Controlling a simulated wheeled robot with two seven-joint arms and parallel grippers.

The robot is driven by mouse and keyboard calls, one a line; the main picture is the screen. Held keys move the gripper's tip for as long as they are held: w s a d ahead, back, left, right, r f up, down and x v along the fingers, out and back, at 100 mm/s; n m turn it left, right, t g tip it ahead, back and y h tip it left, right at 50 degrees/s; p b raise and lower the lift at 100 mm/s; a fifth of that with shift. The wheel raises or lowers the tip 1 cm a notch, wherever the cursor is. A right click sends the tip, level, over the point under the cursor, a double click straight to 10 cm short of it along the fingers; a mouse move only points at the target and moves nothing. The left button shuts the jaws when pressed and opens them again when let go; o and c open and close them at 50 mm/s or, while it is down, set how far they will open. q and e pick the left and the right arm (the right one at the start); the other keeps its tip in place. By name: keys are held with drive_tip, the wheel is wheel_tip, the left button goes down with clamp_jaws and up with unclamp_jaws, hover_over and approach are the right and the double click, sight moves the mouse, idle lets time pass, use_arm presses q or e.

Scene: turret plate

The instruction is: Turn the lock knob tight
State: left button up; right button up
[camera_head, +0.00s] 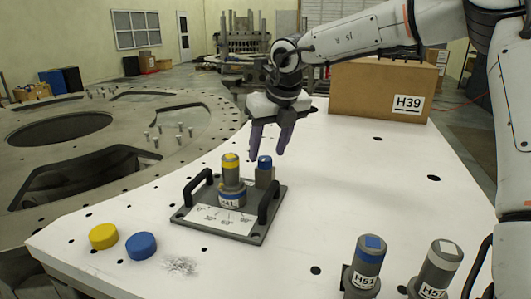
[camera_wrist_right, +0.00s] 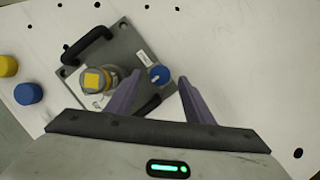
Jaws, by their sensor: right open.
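The lock knob is most likely the small blue-topped knob (camera_head: 264,162) on a grey post at the back right of the turret plate (camera_head: 243,237). In the right wrist view the blue knob (camera_wrist_right: 159,74) has a white mark on its top and shows between the fingertips. A taller grey cylinder with a yellow top (camera_head: 231,175) stands beside it on the plate. My right gripper (camera_head: 267,156) points down with its purple fingers open, at the knob. I cannot tell whether the fingers touch it. My left gripper is not in view.
Two black handles (camera_head: 269,201) rise from the plate's sides. A yellow cap (camera_head: 103,236) and a blue cap (camera_head: 141,246) lie left of it on the white table (camera_head: 330,205). Labelled cylinders (camera_head: 367,265) stand front right. A cardboard box (camera_head: 375,90) stands behind.

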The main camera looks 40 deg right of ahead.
drive_tip(key=shift+x, duration=1.2)
